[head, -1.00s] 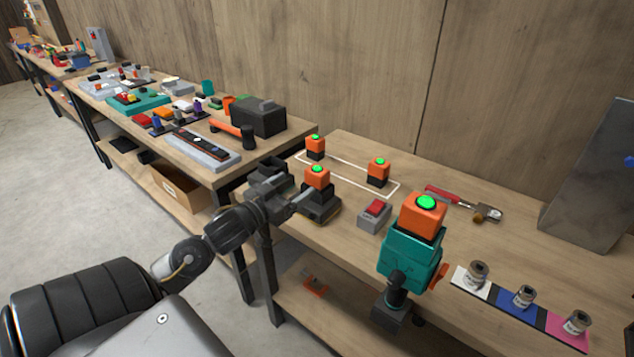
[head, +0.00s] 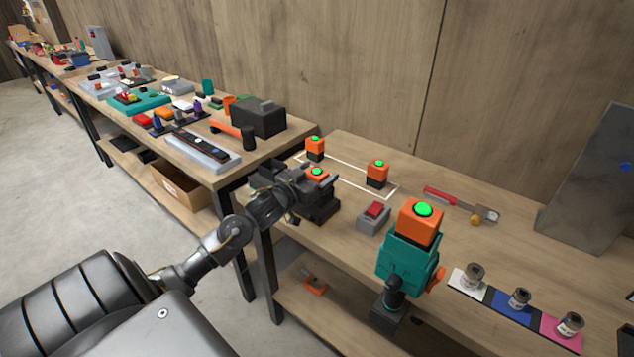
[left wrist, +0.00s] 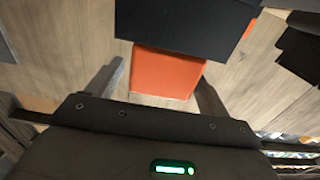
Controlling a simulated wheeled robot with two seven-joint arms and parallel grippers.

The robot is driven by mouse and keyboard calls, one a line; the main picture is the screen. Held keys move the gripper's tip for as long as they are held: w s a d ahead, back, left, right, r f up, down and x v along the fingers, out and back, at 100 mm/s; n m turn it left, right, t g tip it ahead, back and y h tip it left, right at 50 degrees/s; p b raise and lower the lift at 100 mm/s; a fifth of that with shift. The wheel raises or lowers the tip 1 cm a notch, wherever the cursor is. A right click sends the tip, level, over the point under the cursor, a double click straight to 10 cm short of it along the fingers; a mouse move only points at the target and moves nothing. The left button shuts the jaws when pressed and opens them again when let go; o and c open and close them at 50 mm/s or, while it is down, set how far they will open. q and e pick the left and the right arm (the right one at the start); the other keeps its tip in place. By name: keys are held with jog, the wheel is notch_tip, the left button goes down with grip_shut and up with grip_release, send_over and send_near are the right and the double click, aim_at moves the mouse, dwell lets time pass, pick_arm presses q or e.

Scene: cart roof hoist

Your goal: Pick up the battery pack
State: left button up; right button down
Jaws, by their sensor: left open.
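Orange battery packs with black lower parts and green round tops stand on the near bench. One battery pack (head: 318,172) sits in a black dock (head: 318,210) at the bench's left edge. Two others, the back pack (head: 315,146) and the right pack (head: 377,172), stand by a white outline. Another pack (head: 420,222) is on top of the teal tool (head: 408,262). My left gripper (head: 311,180) is open at the docked pack, partly hiding it. In the left wrist view an orange block (left wrist: 165,73) lies between the open fingers. My right gripper is not in view.
A grey box with a red switch (head: 373,216) stands right of the dock. A red-handled tool (head: 452,196) lies farther back. Several small jars stand on a coloured strip (head: 493,297). A grey slanted block (head: 590,190) is at the right. Bare bench lies between them.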

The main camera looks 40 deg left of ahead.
pick_arm(q)
jog(key=c, duration=1.4)
jog(key=shift+o, duration=0.2)
jog(key=shift+r, duration=0.1)
jog(key=shift+w+r, duration=0.1)
jog(key=shift+r, duration=0.25)
notch_tip(320, 180, up, 2)
jog(key=shift+r+b, duration=0.15)
jog(key=shift+b, duration=0.25)
jog(key=s+a+r, duration=0.9)
jog(key=s+r, duration=0.1)
jog(key=shift+s, duration=0.35)
